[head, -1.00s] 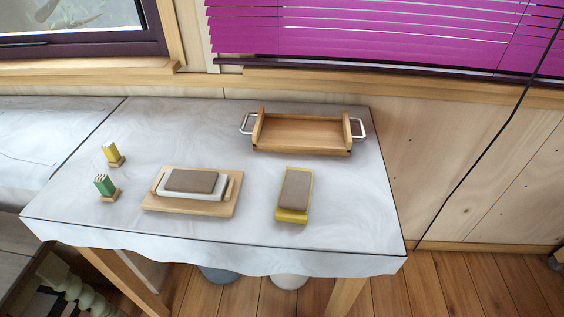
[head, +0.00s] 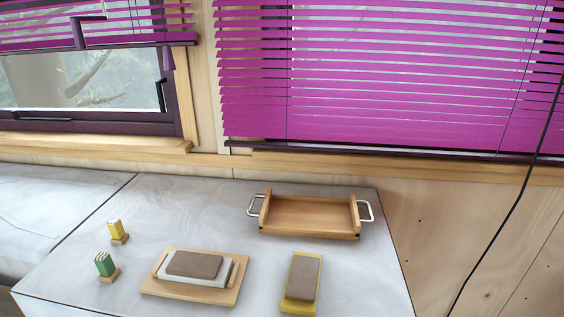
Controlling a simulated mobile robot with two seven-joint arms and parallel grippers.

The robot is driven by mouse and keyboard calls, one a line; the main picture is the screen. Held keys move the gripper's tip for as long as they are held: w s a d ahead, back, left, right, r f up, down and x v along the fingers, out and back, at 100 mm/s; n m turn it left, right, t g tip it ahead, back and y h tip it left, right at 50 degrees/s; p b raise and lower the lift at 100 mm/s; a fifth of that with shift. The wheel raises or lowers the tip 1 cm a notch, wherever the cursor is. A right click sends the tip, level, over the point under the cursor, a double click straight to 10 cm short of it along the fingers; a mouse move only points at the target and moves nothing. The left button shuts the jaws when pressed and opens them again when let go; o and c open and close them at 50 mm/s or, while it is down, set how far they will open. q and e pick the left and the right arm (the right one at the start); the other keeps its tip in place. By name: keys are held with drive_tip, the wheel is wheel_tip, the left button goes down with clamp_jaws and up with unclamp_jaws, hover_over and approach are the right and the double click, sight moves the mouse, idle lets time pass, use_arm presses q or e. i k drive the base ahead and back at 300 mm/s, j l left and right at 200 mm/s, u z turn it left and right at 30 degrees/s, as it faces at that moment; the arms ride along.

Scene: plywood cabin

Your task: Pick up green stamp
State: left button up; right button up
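The green stamp (head: 105,264) stands at the left of the table (head: 205,204) in the head view. It has a green upper part and a small tan wooden base. A similar yellow stamp (head: 117,230) stands just behind it, apart from it. Neither of my grippers shows in the head view.
A wooden board (head: 170,289) carries a white piece with a grey-brown block. A yellow-based block (head: 302,283) lies to its right. A wooden tray (head: 310,216) with metal handles stands at the back right. A wall with windows and purple blinds (head: 370,80) rises behind.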

sight(105, 266)
drive_tip(key=u, duration=1.35)
